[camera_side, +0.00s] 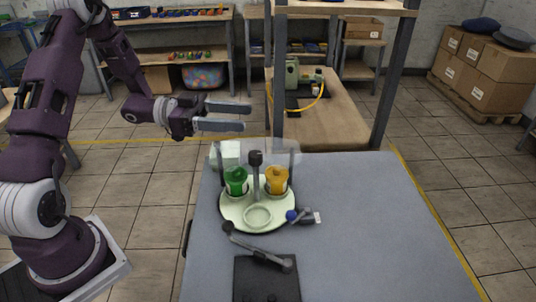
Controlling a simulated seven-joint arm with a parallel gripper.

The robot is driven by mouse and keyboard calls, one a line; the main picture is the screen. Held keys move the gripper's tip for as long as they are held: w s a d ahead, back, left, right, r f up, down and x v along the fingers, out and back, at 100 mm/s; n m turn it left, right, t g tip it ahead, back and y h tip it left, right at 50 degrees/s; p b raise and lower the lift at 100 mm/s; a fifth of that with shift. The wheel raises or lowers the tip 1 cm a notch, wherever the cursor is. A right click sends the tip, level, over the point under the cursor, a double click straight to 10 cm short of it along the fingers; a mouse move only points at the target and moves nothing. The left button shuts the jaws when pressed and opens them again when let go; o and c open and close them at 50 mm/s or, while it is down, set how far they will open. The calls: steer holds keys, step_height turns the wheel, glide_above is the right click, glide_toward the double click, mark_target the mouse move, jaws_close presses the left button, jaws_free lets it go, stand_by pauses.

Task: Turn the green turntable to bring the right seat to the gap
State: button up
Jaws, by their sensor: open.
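The pale green turntable (231,217) lies on the grey-blue table. A green cup-like piece (236,180) sits in its back-left seat and an orange one (277,180) in its back-right seat. The front ring-shaped seat (257,215) is empty. A dark upright post with a knob (256,160) stands at the turntable's middle. A clear panel (270,153) stands behind, so the gap is hard to make out. My gripper (247,116) is open and empty, in the air above and behind the turntable's left side, pointing right.
A blue-and-white small item (303,216) lies at the turntable's right edge. A dark lever (256,250) and a black plate (266,280) are in front. The table's right side (380,230) is clear. A grey shelf post (280,80) rises behind the table, near my gripper.

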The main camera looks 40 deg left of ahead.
glide_above(256, 179)
steer(key=w+v, duration=0.1)
steer(key=v, duration=0.3)
steer(key=f, duration=0.9)
steer(key=shift+s+a+f, duration=0.2)
steer(key=shift+s+a, duration=0.05)
steer(key=shift+a, duration=0.05)
steer(key=shift+w+d+f, duration=0.1)
steer(key=shift+d+f, duration=0.15)
steer(key=x, duration=0.6)
steer(key=shift+w+d, duration=0.2)
steer(key=shift+w, duration=0.05)
steer(key=shift+c, duration=0.2)
jaws_close()
